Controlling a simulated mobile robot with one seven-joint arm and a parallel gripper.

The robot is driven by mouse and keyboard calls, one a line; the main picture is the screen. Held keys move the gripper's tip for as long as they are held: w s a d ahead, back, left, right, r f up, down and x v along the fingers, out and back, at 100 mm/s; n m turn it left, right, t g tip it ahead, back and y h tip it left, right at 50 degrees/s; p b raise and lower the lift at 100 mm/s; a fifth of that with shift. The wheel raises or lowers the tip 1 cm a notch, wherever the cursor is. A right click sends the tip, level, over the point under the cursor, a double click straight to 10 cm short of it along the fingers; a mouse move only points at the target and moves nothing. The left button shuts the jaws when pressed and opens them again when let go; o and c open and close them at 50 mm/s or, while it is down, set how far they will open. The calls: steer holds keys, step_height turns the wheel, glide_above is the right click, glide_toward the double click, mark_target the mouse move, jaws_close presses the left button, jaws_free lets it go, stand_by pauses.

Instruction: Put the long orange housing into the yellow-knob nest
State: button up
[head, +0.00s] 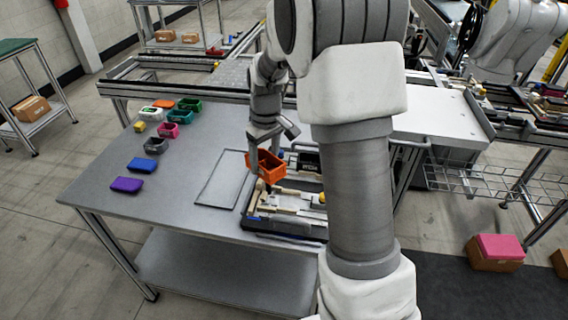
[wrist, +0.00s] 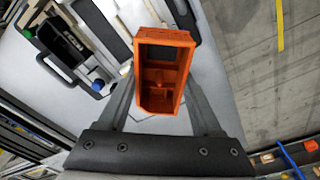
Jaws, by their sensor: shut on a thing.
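My gripper (head: 266,150) is shut on the long orange housing (head: 268,171), an open-topped box, and holds it above the left part of the pallet fixture (head: 262,224). In the wrist view the orange housing (wrist: 163,72) sits between the two fingers of my gripper (wrist: 162,60). A small yellow knob (head: 322,198) shows at the right of the pallet, partly by my arm. A pale yellowish round part (head: 260,185) shows just below the housing; I cannot tell if it is a knob. The nest between the beige blocks (head: 292,200) looks empty.
A black housing (wrist: 62,42) sits in another nest, with a blue knob (wrist: 98,85) and a green knob (wrist: 29,33) near it. An outlined rectangle (head: 220,180) on the table is empty. Several coloured housings, including a purple one (head: 127,184), stand at the table's left.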

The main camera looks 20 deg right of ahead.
steer(key=d+f+n+b, duration=0.1)
steer(key=f+n, duration=0.1)
steer(key=f, duration=0.1)
steer(key=d+f+n+b, duration=0.2)
steer(key=f+n, duration=0.1)
steer(key=f, duration=0.1)
steer(key=s+d+f+n+b, duration=0.1)
steer(key=d+f+n, duration=0.1)
steer(key=f, duration=0.2)
steer(key=shift+y, duration=0.4)
steer(key=shift+f, duration=0.2)
stand_by(0.4)
steer(key=shift+f+b, duration=0.9)
steer(key=shift+b, duration=0.05)
steer(key=o, duration=1.5)
steer(key=shift+r, duration=0.1)
steer(key=shift+o, duration=0.2)
step_height(320, 180, up, 17)
steer(key=s+d+p, duration=0.1)
steer(key=shift+d+r, duration=0.15)
steer(key=shift+d, duration=0.2)
